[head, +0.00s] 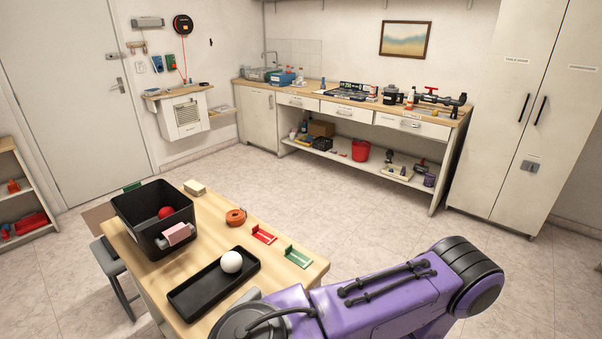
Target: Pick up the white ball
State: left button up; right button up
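The white ball (231,262) rests at the far right end of a black tray (204,297) on the wooden table (186,261) in front of me. My purple arm crosses the lower right of the head view, beyond the table's right side. Neither gripper shows in this view, and nothing is seen touching the ball.
A black bin (155,228) with a red ball (165,212) inside and a pink block (177,233) at its front side stands behind the tray. An orange ring-shaped item (236,217), a red holder (264,235) and a green holder (298,257) line the table's right side.

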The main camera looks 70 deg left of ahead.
aim_at(231, 261)
jog(key=i, duration=1.3)
jog(key=u, duration=2.45)
